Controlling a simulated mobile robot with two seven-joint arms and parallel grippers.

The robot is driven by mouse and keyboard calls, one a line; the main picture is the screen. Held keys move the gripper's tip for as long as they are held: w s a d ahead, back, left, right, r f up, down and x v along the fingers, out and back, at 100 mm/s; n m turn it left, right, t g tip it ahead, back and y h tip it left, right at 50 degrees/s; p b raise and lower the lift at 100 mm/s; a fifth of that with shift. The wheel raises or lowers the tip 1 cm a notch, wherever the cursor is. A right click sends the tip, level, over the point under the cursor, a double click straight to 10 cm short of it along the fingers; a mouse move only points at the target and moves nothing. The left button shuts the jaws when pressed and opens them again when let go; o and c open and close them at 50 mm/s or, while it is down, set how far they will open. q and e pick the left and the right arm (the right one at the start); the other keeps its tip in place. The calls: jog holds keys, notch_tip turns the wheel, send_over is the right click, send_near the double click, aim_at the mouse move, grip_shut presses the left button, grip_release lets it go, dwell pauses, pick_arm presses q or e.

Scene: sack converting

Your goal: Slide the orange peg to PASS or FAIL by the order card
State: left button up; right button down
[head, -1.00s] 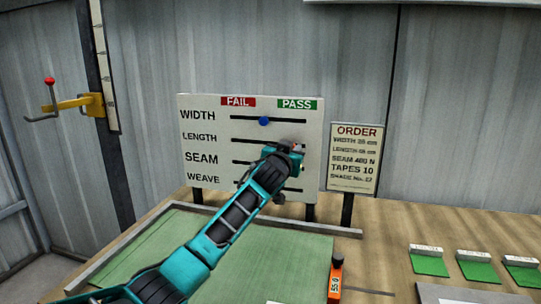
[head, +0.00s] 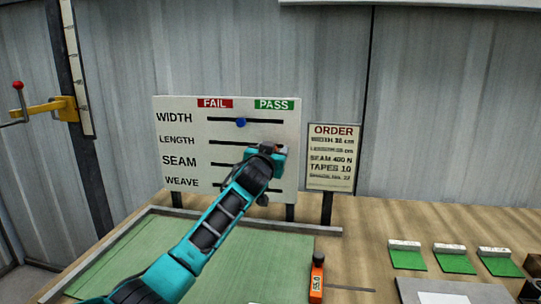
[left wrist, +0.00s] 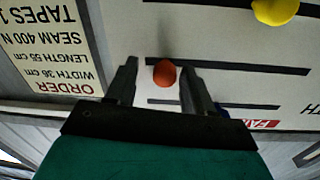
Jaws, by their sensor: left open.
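The white board (head: 165,105) has red FAIL and green PASS labels over slots named WIDTH, LENGTH, SEAM and WEAVE. The orange peg (left wrist: 165,72) sits near the PASS end of the LENGTH slot, in the upside-down left wrist view. My left gripper (head: 275,150) is open at the board, and its fingers (left wrist: 158,78) stand on either side of the peg. The head view mostly hides the peg behind the gripper. The order card (head: 333,158) reads width 36 cm, length 55 cm, seam 400 N, tapes 10. My right gripper is not in view.
A blue peg (head: 241,122) sits mid-slot on WIDTH. A yellow peg (left wrist: 275,10) is on the SEAM row. An orange gauge (head: 317,277), seemingly reading 55.0, stands beside the green mat (head: 250,255). Several green swatches (head: 455,262) lie at right. A yellow bracket (head: 60,107) is at left.

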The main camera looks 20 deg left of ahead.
pick_arm(q)
jog(key=s+d, duration=0.2)
jog(key=s, duration=1)
jog(key=shift+s+d, duration=0.15)
jog(key=shift+s, duration=0.15)
